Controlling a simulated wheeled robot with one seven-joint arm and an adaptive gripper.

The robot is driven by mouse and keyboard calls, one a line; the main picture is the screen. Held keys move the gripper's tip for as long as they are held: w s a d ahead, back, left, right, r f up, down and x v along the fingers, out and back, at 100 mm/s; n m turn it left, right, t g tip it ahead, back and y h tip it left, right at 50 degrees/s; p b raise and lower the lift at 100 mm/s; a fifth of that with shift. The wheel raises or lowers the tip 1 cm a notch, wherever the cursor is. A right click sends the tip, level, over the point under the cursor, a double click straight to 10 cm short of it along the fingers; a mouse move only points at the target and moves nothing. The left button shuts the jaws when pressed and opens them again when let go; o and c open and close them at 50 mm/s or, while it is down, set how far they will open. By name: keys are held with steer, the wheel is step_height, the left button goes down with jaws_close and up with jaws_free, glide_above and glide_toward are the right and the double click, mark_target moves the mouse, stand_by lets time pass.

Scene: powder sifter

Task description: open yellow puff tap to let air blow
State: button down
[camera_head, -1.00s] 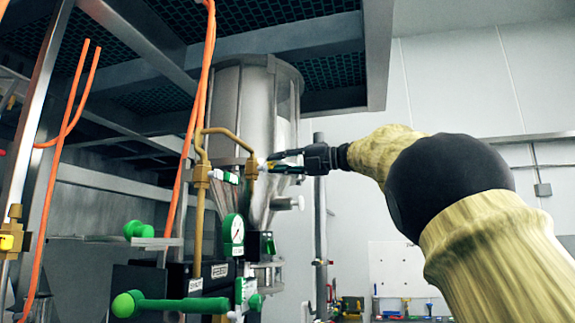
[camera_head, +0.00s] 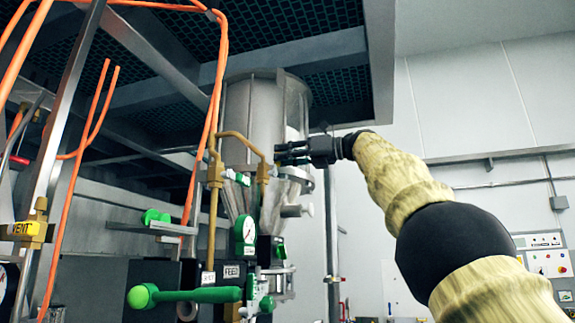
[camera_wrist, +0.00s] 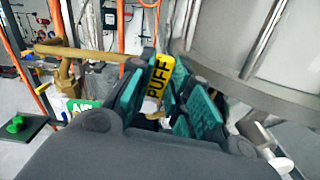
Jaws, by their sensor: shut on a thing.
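The yellow tap handle (camera_wrist: 160,77) with the word PUFF stands between the green finger pads of my gripper (camera_wrist: 165,92) in the wrist view. My gripper is shut on it. In the head view my gripper (camera_head: 290,153) is at the top of a brass valve fitting (camera_head: 262,173), in front of the steel hopper. The yellow handle is hidden by the fingers there. In the wrist view a brass pipe (camera_wrist: 75,50) runs beside the handle, and a green and white AIR label (camera_wrist: 84,106) is to its left.
The steel hopper (camera_head: 250,110) is close behind my gripper. A green-rimmed gauge (camera_head: 246,232), a green lever (camera_head: 190,295) and a yellow VENT tap (camera_head: 27,229) are lower and left. Orange hoses (camera_head: 216,75) hang left of the hopper. Open room lies right.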

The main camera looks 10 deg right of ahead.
steer(key=shift+s+a+f+n+b, duration=0.15)
steer(key=shift+n+b, duration=0.1)
steer(key=shift+n, duration=0.2)
steer(key=shift+s+a+f+n+b, duration=0.15)
steer(key=shift+n+b, duration=0.1)
steer(key=shift+n, duration=0.2)
steer(key=shift+d+r, duration=0.1)
steer(key=c, duration=1.3)
jaws_free()
steer(key=shift+s+r, duration=0.1)
steer(key=shift+r, duration=0.05)
steer(key=shift+s+d, duration=0.1)
steer(key=v, duration=1.1)
steer(key=shift+s+d, duration=0.1)
steer(key=shift+d, duration=0.3)
